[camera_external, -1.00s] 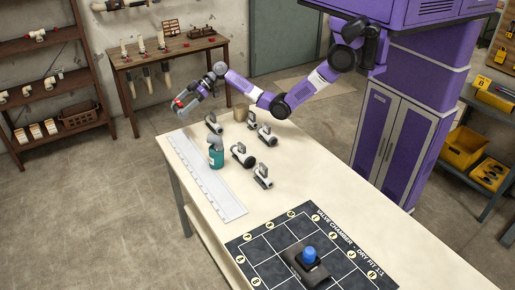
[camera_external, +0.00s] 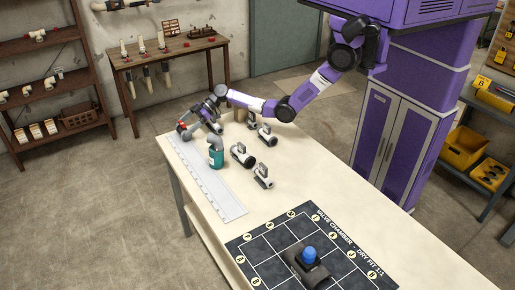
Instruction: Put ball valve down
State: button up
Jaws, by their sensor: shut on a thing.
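My gripper (camera_external: 186,131) is at the far left end of the cream workbench (camera_external: 330,220), low over the top end of the white ruler. It is shut on the ball valve, a small piece mostly hidden by the fingers; a red part shows at the tip. Whether the valve touches the bench cannot be told. Other grey-and-white valves stand to the right: one at the back (camera_external: 252,119), one near it (camera_external: 266,134), one in the middle (camera_external: 242,155) and one nearer the front (camera_external: 263,176).
A white ruler (camera_external: 210,180) lies along the left bench edge. A dark valve-chamber mat (camera_external: 250,245) holds a black block with a blue knob (camera_external: 309,254). The bench between valves and mat is clear.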

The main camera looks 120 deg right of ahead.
jog(key=o, duration=1.2)
jog(key=shift+r, duration=0.15)
jog(key=v, duration=1.2)
jog(key=shift+a, duration=0.1)
